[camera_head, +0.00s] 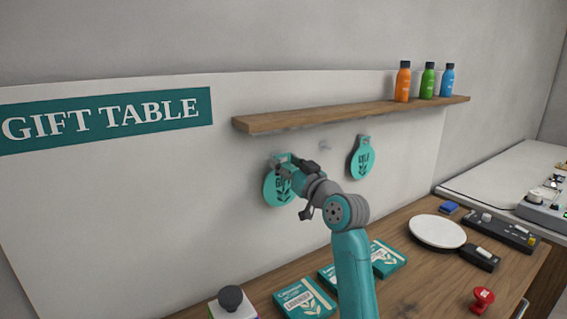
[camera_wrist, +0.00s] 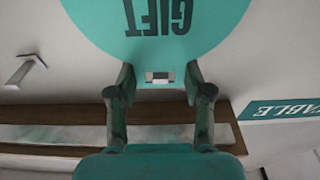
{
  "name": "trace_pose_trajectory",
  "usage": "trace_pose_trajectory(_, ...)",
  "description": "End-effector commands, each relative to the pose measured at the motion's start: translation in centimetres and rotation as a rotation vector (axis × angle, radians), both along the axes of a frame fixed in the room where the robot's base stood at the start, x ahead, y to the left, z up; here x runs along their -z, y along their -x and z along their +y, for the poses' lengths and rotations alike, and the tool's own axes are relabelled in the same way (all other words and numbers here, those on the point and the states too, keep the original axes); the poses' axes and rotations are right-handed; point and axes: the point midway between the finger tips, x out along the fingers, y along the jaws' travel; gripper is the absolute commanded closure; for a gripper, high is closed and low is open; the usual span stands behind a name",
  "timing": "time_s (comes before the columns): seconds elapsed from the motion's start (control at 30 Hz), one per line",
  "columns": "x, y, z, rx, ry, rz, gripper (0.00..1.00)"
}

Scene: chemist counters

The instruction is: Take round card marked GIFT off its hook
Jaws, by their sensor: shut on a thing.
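The round teal card marked GIFT (camera_head: 277,188) hangs upright in front of the white back panel, below the shelf. In the wrist view the card (camera_wrist: 155,25) appears upside down, its slotted tab between the fingers. My gripper (camera_head: 291,162) is shut on this tab; the fingers also show in the wrist view (camera_wrist: 160,80). A pale piece shows in the slot; I cannot tell whether it is the hook. A bare hook (camera_head: 325,146) sticks out to the card's right and shows in the wrist view (camera_wrist: 27,68).
Another round teal card (camera_head: 362,163) hangs farther right. The wooden shelf (camera_head: 330,114) above carries three bottles (camera_head: 428,81). Teal boxes (camera_head: 305,299), a white round plate (camera_head: 437,231), a red knob (camera_head: 483,298) and dark devices (camera_head: 500,232) occupy the counter below.

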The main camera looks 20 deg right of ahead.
Motion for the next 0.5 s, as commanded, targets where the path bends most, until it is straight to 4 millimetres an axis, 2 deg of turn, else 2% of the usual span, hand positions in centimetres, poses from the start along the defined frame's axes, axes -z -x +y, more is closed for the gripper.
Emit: trace_pose_trajectory(0.5,0.0,1.7,-0.5,0.0,0.0,-0.001,0.82)
